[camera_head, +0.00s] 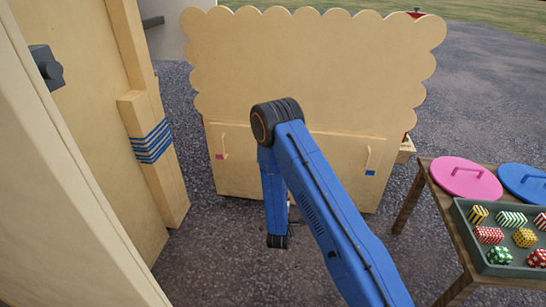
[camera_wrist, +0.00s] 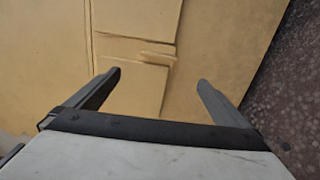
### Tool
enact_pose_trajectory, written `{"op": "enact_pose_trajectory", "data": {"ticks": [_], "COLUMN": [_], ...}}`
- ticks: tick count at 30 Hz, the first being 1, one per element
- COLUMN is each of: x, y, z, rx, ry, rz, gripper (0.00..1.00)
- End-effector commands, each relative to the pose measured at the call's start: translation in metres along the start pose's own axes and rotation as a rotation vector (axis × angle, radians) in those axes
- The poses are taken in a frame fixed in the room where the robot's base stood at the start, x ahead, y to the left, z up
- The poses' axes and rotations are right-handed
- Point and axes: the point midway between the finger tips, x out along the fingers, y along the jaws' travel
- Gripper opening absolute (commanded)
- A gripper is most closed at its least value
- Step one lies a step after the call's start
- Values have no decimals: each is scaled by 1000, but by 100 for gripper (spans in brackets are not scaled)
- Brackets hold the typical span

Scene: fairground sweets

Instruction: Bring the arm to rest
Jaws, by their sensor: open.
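My gripper (camera_wrist: 159,80) is open in the wrist view, with its two dark fingers wide apart and nothing between them. A cream wooden surface with panel lines (camera_wrist: 140,30) fills most of that view beyond the fingers. In the head view my blue arm rises to a dark elbow and bends down in front of the cream scalloped stall cabinet (camera_head: 310,70). My gripper is not clearly visible there, and I cannot tell how far its tips are from the wood.
A wooden table (camera_head: 446,203) at right bears a green tray (camera_head: 470,235) of several patterned boxes, a pink lid (camera_head: 465,177) and a blue lid (camera_head: 525,181). A cream post with blue bands (camera_head: 151,143) stands at left. Gravel ground (camera_head: 480,75) is open behind the table.

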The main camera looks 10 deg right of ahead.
Motion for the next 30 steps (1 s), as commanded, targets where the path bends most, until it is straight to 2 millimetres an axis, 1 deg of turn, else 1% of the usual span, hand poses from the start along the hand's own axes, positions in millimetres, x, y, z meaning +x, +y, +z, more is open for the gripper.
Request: {"op": "enact_pose_trajectory", "data": {"ticks": [5,8,12,18,24,30], "x": [3,10,20,29,28,19], "y": [6,18,45,84,124,165], "z": [0,-2,-4,-6,-6,-3], "rx": [22,75,188,351,497,628], "ry": [1,3,10,20,31,35], "rz": [-11,-41,-107,-211,-313,-416], "gripper": [100,100,100,100,100,100]}}
